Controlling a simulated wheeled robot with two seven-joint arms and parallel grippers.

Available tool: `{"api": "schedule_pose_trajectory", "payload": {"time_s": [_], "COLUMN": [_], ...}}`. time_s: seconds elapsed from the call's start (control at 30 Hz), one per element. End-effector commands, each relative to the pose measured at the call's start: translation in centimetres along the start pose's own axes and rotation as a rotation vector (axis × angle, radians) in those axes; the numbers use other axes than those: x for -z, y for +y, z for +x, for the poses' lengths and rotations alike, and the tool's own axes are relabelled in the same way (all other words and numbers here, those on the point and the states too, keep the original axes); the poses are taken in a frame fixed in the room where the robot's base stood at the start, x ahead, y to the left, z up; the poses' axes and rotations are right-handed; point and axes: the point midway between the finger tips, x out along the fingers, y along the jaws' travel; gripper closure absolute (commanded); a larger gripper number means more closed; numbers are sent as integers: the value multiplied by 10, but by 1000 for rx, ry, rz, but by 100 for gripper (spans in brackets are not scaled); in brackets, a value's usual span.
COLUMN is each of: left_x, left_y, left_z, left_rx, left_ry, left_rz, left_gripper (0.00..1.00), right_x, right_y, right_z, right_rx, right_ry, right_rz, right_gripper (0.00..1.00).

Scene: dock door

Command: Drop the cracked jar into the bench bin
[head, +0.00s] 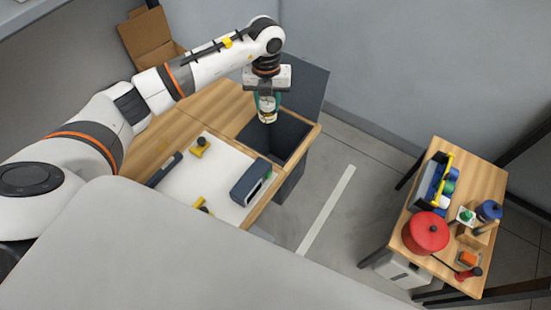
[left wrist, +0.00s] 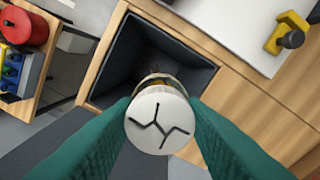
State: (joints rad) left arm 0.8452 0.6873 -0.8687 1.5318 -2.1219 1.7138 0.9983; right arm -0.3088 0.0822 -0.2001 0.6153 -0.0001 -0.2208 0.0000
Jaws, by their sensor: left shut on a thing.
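The cracked jar (left wrist: 160,122) shows its white lid with black crack lines in the left wrist view. My left gripper (left wrist: 158,125) is shut on it, with a green finger on each side. In the head view the jar (head: 267,110) hangs upright from my left gripper (head: 267,101). The bench bin (head: 288,135) is a dark square opening at the right end of the wooden bench. It also shows in the left wrist view (left wrist: 190,72), behind the jar. The jar appears above the bin opening. My right gripper is not in view.
The bench (head: 165,130) carries a white mat (head: 205,170), yellow tools (head: 200,147) and a blue-grey device (head: 250,180). A dark panel (head: 305,80) stands behind the bin. A cardboard box (head: 150,40) is at the back. A side table (head: 470,180) holds a red pot (head: 425,233).

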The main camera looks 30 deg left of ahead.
Motion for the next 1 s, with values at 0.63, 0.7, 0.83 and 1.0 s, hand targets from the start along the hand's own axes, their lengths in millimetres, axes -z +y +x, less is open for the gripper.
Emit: {"api": "schedule_pose_trajectory", "payload": {"time_s": [0.63, 0.7, 0.83, 1.0], "left_x": [0, 0, 0, 0], "left_y": [0, 0, 0, 0], "left_z": [41, 41, 41, 41], "left_rx": [-1, -1, -1, 0], "left_ry": [1, 1, 1, 1], "left_rz": [0, 1, 1, 1], "left_gripper": [88, 52, 37, 37], "right_x": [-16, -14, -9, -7], "right_y": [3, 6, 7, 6], "right_z": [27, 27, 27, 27], "right_rx": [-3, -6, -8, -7], "right_ry": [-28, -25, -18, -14], "right_rz": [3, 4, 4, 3], "right_gripper": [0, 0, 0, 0]}}
